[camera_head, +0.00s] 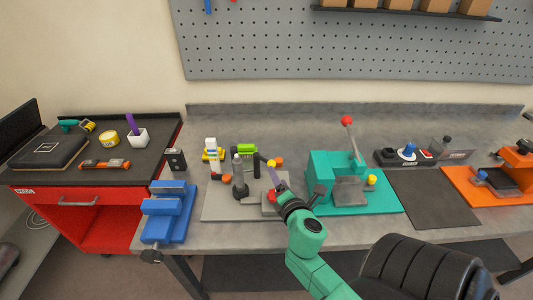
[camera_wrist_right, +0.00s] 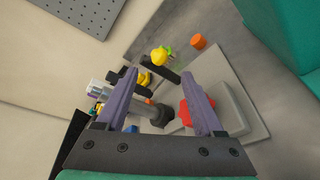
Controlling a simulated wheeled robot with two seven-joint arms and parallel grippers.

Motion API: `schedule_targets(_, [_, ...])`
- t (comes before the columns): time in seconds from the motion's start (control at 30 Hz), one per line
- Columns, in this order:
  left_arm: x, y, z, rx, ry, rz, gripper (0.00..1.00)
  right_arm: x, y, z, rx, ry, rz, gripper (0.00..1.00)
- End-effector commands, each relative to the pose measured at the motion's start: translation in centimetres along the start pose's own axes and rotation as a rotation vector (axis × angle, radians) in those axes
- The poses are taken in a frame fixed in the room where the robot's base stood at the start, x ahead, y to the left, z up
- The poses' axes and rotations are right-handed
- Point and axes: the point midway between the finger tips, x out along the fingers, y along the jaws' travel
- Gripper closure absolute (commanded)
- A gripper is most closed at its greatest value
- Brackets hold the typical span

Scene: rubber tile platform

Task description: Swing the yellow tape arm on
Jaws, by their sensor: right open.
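A grey fixture plate (camera_head: 218,211) on the workbench carries several upright parts. A dark arm with a yellow end (camera_head: 271,163) stands at its right rear. In the right wrist view the yellow end (camera_wrist_right: 159,56) tops a dark bar, just beyond my fingertips. My right gripper (camera_head: 274,178) is open over the plate's right side; its two purple-grey fingers show in the wrist view (camera_wrist_right: 158,76) with nothing clearly held between them. A red part (camera_wrist_right: 185,112) sits by the right finger in that view. My gripper and arm hide part of the plate. My left gripper is out of view.
An orange knob (camera_head: 280,160) stands close behind the yellow end. A teal press (camera_head: 330,175) with a red-tipped lever is right of the plate. A blue vise (camera_head: 167,210) is left. A dark mat (camera_head: 432,200) further right is bare.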

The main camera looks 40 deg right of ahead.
Motion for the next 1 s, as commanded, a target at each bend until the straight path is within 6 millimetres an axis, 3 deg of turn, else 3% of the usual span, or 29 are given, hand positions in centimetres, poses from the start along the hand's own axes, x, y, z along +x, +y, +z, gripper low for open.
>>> schedule_targets(0.1, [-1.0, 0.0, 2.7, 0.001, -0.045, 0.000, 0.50, 3.0, 0.4, 0.3, 0.000, -0.003, 0.003, 0.31])
schedule_targets(0.2, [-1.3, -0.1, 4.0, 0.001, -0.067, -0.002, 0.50, 5.8, 0.3, 0.3, 0.002, -0.004, 0.002, 0.31])
schedule_targets(0.4, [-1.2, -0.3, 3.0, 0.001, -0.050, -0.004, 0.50, 10.7, 0.2, 0.2, 0.003, -0.003, 0.001, 0.31])
schedule_targets(0.57, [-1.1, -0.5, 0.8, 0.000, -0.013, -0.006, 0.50, 12.5, 0.1, 0.1, 0.003, -0.002, 0.000, 0.31])
schedule_targets(0.8, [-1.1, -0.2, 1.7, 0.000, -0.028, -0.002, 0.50, 12.7, 0.1, 0.1, 0.004, -0.001, 0.000, 0.31])
schedule_targets(0.83, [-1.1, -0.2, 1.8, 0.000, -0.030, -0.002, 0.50, 12.7, 0.1, 0.1, 0.004, -0.001, 0.000, 0.34])
schedule_targets(1.0, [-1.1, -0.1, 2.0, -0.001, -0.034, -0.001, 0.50, 12.7, 0.1, 0.1, 0.004, -0.001, -0.001, 0.99])
